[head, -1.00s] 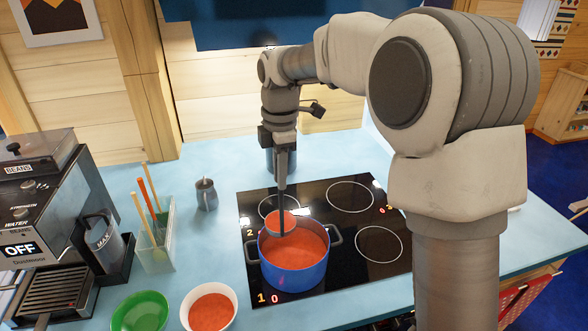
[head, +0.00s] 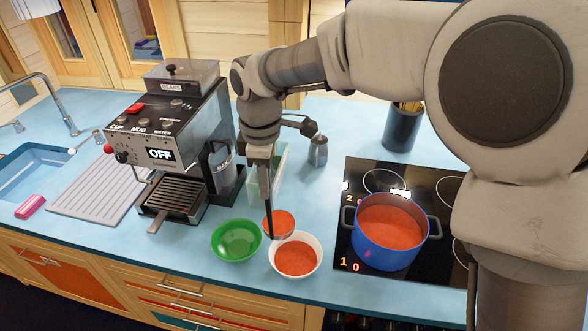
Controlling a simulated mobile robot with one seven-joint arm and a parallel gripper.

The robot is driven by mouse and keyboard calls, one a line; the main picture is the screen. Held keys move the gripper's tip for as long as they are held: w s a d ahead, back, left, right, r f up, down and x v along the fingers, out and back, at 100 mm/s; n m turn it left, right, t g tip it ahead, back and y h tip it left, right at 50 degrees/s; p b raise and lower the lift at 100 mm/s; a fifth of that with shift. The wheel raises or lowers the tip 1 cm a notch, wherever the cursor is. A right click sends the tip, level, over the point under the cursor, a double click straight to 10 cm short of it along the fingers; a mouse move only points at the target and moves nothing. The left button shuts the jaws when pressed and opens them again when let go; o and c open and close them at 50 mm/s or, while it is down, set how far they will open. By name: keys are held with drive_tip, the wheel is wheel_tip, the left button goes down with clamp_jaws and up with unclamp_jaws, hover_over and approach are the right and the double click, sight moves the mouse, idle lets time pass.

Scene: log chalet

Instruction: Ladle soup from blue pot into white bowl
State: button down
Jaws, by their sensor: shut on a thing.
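My gripper (head: 261,160) is shut on the upright dark handle of a ladle (head: 271,205). The ladle's cup, full of red soup, hangs at the back left of the white bowl (head: 319,264), close to its rim. I cannot tell the exact height of the cup above the bowl. The white bowl has red soup in it and stands near the counter's front edge. The blue pot (head: 385,260) stands on the black cooktop to the right, with red soup inside.
A green bowl (head: 236,241) stands just left of the white bowl. Behind it are a coffee machine (head: 182,130), a clear utensil holder (head: 268,175) partly hidden by my gripper, and a small metal jug (head: 318,151). Blue counter lies free between the white bowl and the cooktop.

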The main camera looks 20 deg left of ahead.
drive_tip(key=shift+s+a, duration=0.25)
drive_tip(key=shift+s, duration=0.05)
